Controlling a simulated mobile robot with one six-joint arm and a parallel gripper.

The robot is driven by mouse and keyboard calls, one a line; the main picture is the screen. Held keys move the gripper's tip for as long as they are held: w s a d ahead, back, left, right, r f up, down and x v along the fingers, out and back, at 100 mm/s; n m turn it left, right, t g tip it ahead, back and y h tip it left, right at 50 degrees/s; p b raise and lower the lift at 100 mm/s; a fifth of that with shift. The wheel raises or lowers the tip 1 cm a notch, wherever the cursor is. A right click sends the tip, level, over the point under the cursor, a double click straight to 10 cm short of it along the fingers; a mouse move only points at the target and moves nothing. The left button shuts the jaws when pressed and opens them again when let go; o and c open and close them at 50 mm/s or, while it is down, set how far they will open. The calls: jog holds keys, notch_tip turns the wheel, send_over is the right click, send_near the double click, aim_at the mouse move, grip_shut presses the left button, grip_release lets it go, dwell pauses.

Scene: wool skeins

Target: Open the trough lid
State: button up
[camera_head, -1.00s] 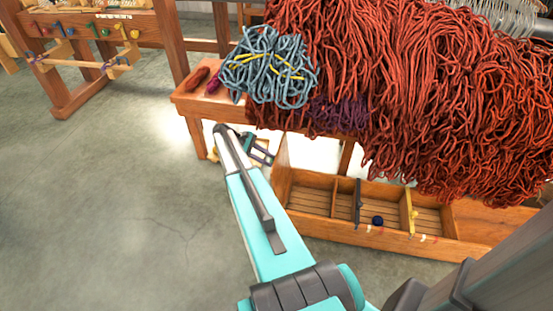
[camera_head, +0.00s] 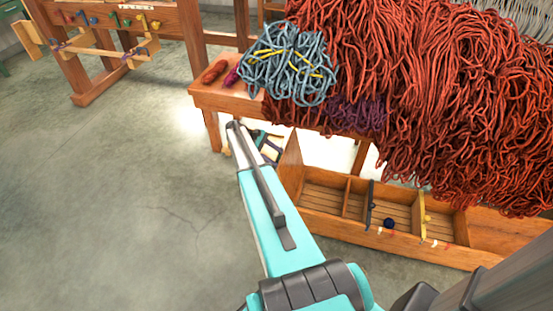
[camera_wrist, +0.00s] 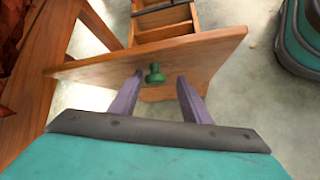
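The trough (camera_head: 395,241) is a long wooden box on the floor under the hanging red wool. Several of its compartments are open to view. A wooden panel (camera_wrist: 205,52) with a green knob (camera_wrist: 154,74) stands at its near end in the wrist view; the panel's edge also shows in the head view (camera_head: 291,160). I cannot tell for sure that this panel is the lid. My gripper (camera_wrist: 160,76) is open, one finger on each side of the knob, with gaps showing. In the head view my gripper is mostly hidden behind my arm.
A wooden bench (camera_head: 205,98) bearing a blue-grey skein (camera_head: 288,65) stands above the trough's left end. Red wool (camera_head: 430,100) hangs over the trough. A wooden rack (camera_head: 95,98) stands at the upper left. The floor on the left is clear.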

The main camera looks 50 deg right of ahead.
jog(key=shift+w+r, duration=0.1)
jog(key=v, duration=1.3)
jog(key=shift+a+r, duration=0.15)
jog(key=shift+a, duration=0.05)
jog(key=shift+w, duration=0.1)
jog(key=shift+w+a, duration=0.1)
